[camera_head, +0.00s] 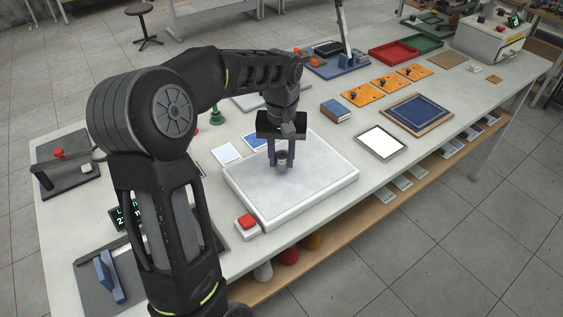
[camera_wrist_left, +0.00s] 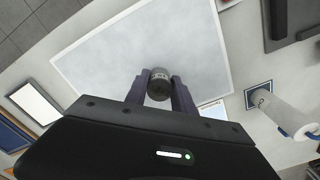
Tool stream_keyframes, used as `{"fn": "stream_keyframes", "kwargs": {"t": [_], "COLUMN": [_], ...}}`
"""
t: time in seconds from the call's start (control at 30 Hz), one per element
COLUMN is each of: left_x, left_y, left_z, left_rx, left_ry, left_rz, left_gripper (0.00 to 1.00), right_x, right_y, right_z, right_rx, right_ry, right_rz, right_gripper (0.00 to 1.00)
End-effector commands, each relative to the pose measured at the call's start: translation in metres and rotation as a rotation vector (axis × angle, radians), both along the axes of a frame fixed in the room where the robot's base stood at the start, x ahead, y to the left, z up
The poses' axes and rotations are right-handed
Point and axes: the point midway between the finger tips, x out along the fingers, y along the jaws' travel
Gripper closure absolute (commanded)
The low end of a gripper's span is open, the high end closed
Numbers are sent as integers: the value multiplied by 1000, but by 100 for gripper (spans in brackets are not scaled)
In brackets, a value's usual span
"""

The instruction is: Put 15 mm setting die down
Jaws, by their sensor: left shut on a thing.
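My left gripper (camera_head: 281,158) comes down over a white flat slab (camera_head: 325,178) near the table's front edge. It is shut on the 15 mm setting die (camera_head: 281,161), a small grey metal cylinder, which also shows between the purple fingers in the left wrist view (camera_wrist_left: 159,82). The die is upright in the head view, at or just above the slab; I cannot tell whether it touches. The slab fills much of the left wrist view (camera_wrist_left: 110,60). My right gripper is not in view.
A red button box (camera_head: 247,224) stands at the slab's front left corner. A blue-and-brown block (camera_head: 336,110) and a white framed panel (camera_head: 382,142) lie to the right. Orange plates (camera_head: 362,95) and a blue tray (camera_head: 418,112) are farther right. The rest of the slab is clear.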

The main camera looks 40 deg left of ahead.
Motion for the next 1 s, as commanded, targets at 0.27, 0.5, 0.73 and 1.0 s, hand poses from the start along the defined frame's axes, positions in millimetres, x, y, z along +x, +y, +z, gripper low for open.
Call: {"fn": "stream_keyframes", "kwargs": {"t": [0.27,0.5,0.73,1.0], "left_x": [0,0,0,0], "left_y": [0,0,0,0], "left_z": [-22,-24,-25,-25], "left_rx": [0,1,-1,-1], "left_ry": [-1,-1,1,1], "left_rz": [0,0,0,0], "left_gripper": [100,100,56,48], "right_x": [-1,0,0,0], "right_y": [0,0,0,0], "right_z": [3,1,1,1], "right_rx": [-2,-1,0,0], "right_ry": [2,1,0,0], "right_rz": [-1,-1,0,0], "right_gripper": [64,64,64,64]}}
